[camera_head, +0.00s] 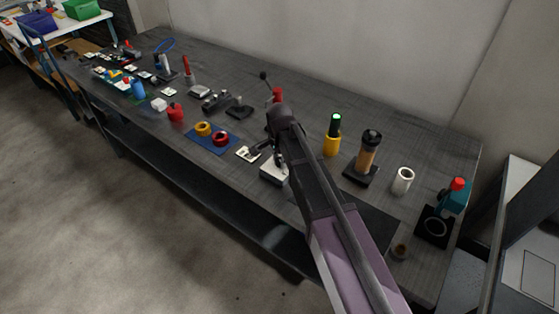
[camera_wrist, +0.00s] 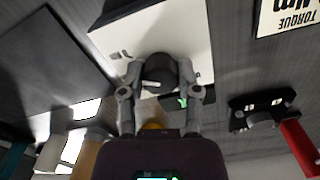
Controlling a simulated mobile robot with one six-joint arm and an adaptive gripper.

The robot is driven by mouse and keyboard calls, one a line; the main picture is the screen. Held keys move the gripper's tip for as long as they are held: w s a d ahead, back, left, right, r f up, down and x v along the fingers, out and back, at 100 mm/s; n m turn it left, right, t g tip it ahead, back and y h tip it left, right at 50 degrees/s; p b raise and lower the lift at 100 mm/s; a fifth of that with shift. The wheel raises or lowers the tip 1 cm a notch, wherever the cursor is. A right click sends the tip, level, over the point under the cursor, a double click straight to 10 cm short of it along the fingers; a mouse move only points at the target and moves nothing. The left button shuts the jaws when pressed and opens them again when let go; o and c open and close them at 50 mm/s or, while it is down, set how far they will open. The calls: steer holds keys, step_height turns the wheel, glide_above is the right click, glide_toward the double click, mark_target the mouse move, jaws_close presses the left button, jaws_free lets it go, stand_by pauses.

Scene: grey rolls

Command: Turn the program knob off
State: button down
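The white box (camera_wrist: 190,25) lies under my gripper on the bench. A round black program knob (camera_wrist: 158,72) is on its face, between the fingers in the wrist view. My gripper (camera_wrist: 160,68) has one fingertip at each side of the knob, with both tips seeming to touch it. In the head view the white box (camera_head: 273,173) shows at the bench's front edge, and my gripper (camera_head: 277,155) and arm hide the knob.
A dark mat (camera_head: 365,222) lies right of the box. A yellow device (camera_head: 332,140), a tan-bodied tool on a black stand (camera_head: 367,158) and a white roll (camera_head: 403,181) stand beyond my arm. A blue mat with rolls (camera_head: 220,149) lies to the left. Several small items crowd the far left.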

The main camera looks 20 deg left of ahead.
steer(key=shift+n, duration=0.5)
steer(key=n, duration=1)
steer(key=shift+n, duration=0.3)
steer(key=n, duration=1.2)
stand_by(0.3)
steer(key=shift+c, duration=1.5)
jaws_free()
